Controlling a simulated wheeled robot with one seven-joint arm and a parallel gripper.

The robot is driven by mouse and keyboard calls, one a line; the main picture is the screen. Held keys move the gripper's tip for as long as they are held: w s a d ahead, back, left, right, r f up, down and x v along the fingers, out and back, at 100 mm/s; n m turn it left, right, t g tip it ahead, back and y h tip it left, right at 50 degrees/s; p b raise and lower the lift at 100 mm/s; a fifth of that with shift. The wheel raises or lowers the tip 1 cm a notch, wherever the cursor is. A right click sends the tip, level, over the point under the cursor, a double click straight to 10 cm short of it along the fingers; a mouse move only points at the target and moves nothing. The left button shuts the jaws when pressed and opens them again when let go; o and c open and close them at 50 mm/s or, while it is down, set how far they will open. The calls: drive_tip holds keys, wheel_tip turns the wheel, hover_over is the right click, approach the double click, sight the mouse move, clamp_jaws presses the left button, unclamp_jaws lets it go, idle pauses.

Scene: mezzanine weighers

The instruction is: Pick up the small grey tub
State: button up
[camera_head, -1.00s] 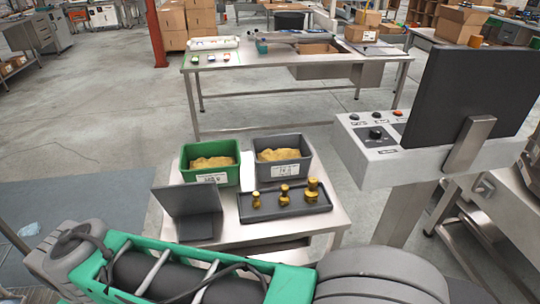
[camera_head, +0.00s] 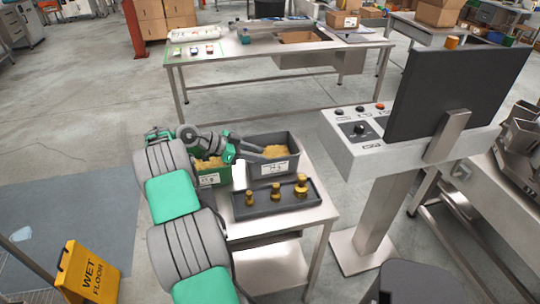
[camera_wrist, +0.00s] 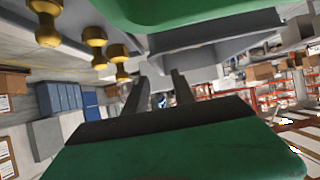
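The small grey tub (camera_head: 289,148) stands at the back of the small metal table, with grainy yellow-brown contents and a white label on its front. My gripper (camera_head: 258,147) reaches in from the left, over the green tub (camera_head: 212,178), with its fingers at the grey tub's left rim. Whether they touch the rim I cannot tell. In the wrist view my gripper's two fingers (camera_wrist: 159,78) are apart, with nothing clearly held between them. The grey tub (camera_wrist: 215,40) shows above them there, partly hidden by the green tub's wall (camera_wrist: 190,12).
A dark tray (camera_head: 275,201) with three brass weights (camera_head: 301,186) lies in front of the grey tub. A console (camera_head: 365,130) with a black screen stands close on the right. A yellow wet-floor sign (camera_head: 88,270) is at lower left. A long bench (camera_head: 280,72) stands behind.

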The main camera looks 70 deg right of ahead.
sight(275, 159)
drive_tip(key=p+x, duration=0.2)
drive_tip(key=x, duration=0.5)
drive_tip(key=shift+s+d, duration=0.1)
drive_tip(key=shift+s, duration=0.05)
clamp_jaws()
drive_tip(key=shift+f, duration=0.1)
idle(1.0)
